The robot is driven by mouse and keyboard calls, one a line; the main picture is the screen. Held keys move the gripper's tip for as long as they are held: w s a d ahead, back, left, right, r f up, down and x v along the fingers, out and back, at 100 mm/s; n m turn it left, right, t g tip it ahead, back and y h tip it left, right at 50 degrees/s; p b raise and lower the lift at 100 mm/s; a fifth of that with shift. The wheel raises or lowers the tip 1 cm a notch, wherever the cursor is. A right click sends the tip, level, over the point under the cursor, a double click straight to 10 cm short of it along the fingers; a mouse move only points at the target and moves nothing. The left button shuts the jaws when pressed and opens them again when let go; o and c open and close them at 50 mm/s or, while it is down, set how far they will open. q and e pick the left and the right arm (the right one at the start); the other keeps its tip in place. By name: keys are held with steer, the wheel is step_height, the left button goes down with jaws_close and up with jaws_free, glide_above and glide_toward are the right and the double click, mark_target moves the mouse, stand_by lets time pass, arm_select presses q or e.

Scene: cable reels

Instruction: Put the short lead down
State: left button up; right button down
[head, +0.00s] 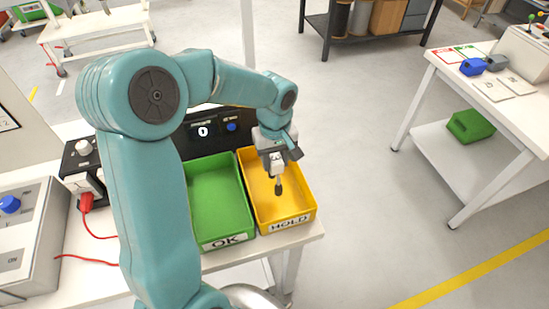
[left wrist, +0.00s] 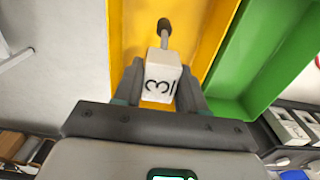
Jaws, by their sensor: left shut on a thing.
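My left gripper (head: 275,158) is shut on the short lead (head: 278,186), over the yellow HOLD tray (head: 297,219). In the left wrist view, the held piece is a white block (left wrist: 161,72) marked with what looks like a 3, between the fingers (left wrist: 160,86). A thin dark stem with a rounded end sticks out from it. In the head view the stem points down into the tray. I cannot tell whether its tip touches the tray floor. The green OK tray (head: 222,203) stands directly left of the yellow one and looks empty. My right gripper is not in view.
The yellow tray is near the bench's right edge, with open floor beyond. A white table (head: 508,115) stands far right.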

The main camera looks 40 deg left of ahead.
arm_select(q)
steer(key=shift+s+a+f, duration=0.1)
steer(key=shift+s+f, duration=0.05)
steer(key=shift+f, duration=0.1)
steer(key=shift+s+r, duration=0.1)
steer(key=o, duration=1.1)
steer(key=shift+c, duration=0.2)
steer(key=shift+o, duration=0.3)
steer(key=shift+w, duration=0.2)
steer(key=shift+s+r, duration=0.1)
steer(key=shift+s, duration=0.05)
steer(key=shift+r+p, duration=0.6)
steer(key=shift+r, duration=0.3)
step_height(320, 180, up, 11)
steer(key=shift+b, duration=0.3)
